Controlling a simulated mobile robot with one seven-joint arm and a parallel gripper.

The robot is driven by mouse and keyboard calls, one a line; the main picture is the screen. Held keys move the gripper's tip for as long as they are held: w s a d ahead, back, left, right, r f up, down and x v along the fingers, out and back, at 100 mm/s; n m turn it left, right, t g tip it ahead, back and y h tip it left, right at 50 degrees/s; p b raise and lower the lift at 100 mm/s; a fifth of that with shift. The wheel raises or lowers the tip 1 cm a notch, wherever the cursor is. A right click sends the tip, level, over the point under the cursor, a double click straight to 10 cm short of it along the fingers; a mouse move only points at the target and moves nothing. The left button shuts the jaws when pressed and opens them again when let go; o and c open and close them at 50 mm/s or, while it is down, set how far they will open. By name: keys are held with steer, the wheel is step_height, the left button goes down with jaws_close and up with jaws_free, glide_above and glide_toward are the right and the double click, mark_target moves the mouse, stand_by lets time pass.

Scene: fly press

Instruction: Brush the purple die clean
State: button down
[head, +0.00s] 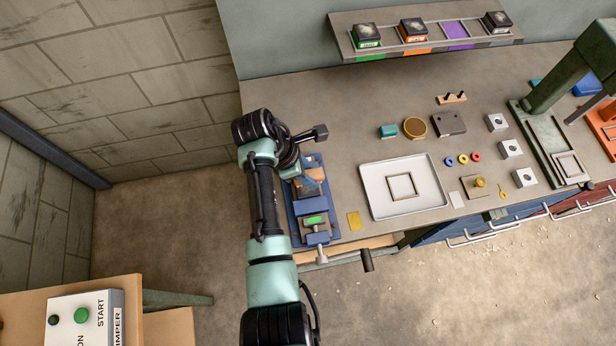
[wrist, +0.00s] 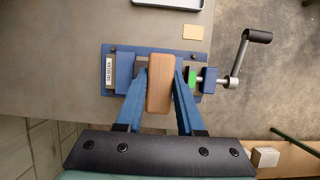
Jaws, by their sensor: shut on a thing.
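My gripper (wrist: 160,76) is shut on a wooden-backed brush (wrist: 160,95), one blue finger on each side of it. The brush is over the blue vise (wrist: 124,72), which is at the left front of the bench; the vise also shows in the head view (head: 318,238). I see no purple die; whatever lies between the vise jaws under the brush is hidden. I cannot tell whether the bristles touch anything. On the rack, the purple-marked slot (head: 457,30) is empty.
Dark-topped dies stand in the green (head: 366,35), orange (head: 413,29) and far-right (head: 496,22) slots of the rack. A white tray (head: 376,205) and a yellow card (head: 354,221) lie right of the vise. The vise's crank handle (wrist: 258,36) sticks out past the bench front.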

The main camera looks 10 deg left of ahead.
steer(key=shift+r+p, duration=0.3)
steer(key=shift+p, duration=0.45)
steer(key=shift+f+p, duration=0.1)
steer(key=shift+p, duration=0.7)
